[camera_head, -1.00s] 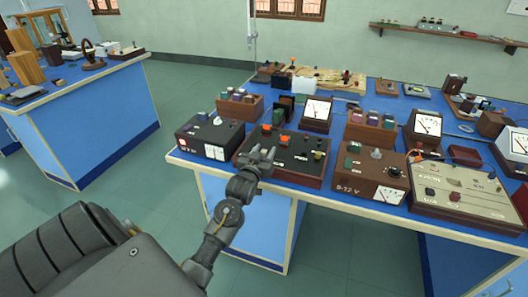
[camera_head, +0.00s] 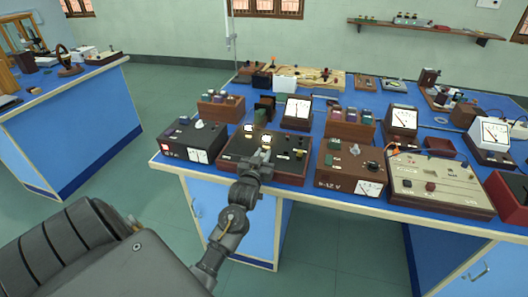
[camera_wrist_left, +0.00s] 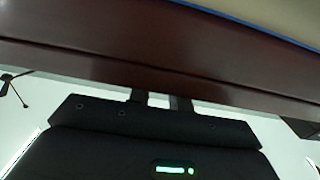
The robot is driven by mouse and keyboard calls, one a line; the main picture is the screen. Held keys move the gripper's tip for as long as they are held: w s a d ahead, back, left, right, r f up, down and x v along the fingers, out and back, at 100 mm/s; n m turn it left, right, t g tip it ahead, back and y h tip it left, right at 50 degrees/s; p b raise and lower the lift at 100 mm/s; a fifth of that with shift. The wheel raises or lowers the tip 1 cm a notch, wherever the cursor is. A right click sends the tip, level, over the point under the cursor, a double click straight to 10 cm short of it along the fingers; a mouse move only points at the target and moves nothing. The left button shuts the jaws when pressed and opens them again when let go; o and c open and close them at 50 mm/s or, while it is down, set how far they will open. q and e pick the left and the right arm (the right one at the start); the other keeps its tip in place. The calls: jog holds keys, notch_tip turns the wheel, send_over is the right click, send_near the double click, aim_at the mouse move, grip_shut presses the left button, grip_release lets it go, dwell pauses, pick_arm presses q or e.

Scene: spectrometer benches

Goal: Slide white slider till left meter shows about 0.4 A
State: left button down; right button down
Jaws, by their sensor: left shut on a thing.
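My left gripper (camera_head: 262,155) is shut at the front middle of a black-topped wooden box (camera_head: 228,152) with two glowing lamps (camera_head: 265,137). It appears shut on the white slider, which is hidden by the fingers. The left wrist view shows the dark red-brown wooden side (camera_wrist_left: 160,70) of the box close up, with my two finger stubs (camera_wrist_left: 160,100) against it. The left meter (camera_head: 298,108), white-faced on a dark stand, is behind the box to the right. Its needle is too small to read. My right gripper is not in view.
A black supply unit (camera_head: 190,140) stands left of the box, and a brown supply unit (camera_head: 345,170) close on its right. A beige panel (camera_head: 440,180) is further right. Two more meters (camera_head: 403,119) stand right.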

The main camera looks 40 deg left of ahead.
pick_arm(q)
jog(key=shift+s+a, duration=0.25)
jog(key=shift+a, duration=0.3)
jog(key=c, duration=1.5)
grip_release()
jog(key=shift+o, duration=1.1)
jog(key=shift+d, duration=0.15)
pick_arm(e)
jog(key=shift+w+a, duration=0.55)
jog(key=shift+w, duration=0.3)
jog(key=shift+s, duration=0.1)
pick_arm(q)
jog(key=shift+s+d, duration=0.1)
jog(key=shift+s, duration=0.05)
jog(key=b+v, duration=0.1)
jog(key=v, duration=0.9)
jog(key=shift+s, duration=0.2)
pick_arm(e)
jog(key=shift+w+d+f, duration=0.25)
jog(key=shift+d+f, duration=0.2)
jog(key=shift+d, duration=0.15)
